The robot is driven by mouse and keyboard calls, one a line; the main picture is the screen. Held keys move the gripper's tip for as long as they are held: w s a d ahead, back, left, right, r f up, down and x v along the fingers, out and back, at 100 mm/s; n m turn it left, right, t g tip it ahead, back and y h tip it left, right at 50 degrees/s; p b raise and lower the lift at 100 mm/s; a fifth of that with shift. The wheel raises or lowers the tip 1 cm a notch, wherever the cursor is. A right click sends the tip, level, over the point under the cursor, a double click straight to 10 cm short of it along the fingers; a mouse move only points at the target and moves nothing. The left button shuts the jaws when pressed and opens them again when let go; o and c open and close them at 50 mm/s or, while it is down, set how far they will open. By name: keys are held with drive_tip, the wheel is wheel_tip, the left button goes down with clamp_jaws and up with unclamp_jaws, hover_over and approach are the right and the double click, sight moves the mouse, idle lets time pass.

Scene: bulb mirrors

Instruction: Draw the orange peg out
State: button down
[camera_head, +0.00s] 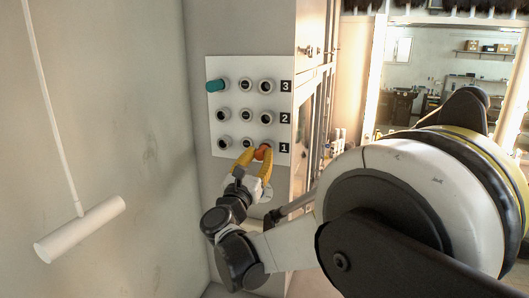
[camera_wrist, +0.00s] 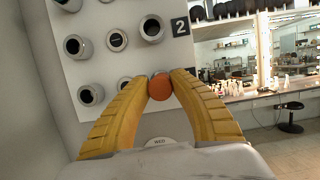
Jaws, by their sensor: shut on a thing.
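The orange peg (camera_head: 261,153) is at the bottom right of the white panel (camera_head: 234,104), in the row marked 1. In the wrist view the orange peg (camera_wrist: 160,86) shows its round end between the two yellow fingertips. My gripper (camera_head: 257,152) is shut on the peg, with a finger on each side of it; it also shows in the wrist view (camera_wrist: 160,82). How deep the peg sits in its socket is hidden behind the fingers and the peg's own end.
A teal peg (camera_head: 215,86) sits at the panel's top left, in the row marked 3. Several round sockets with dark openings fill the other places. A white cylinder (camera_head: 80,230) hangs from a rod at the left. A lit dressing table (camera_wrist: 262,90) stands beyond at the right.

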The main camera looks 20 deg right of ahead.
drive_tip(key=s+a, duration=0.6)
drive_tip(key=s, duration=0.2)
idle(0.8)
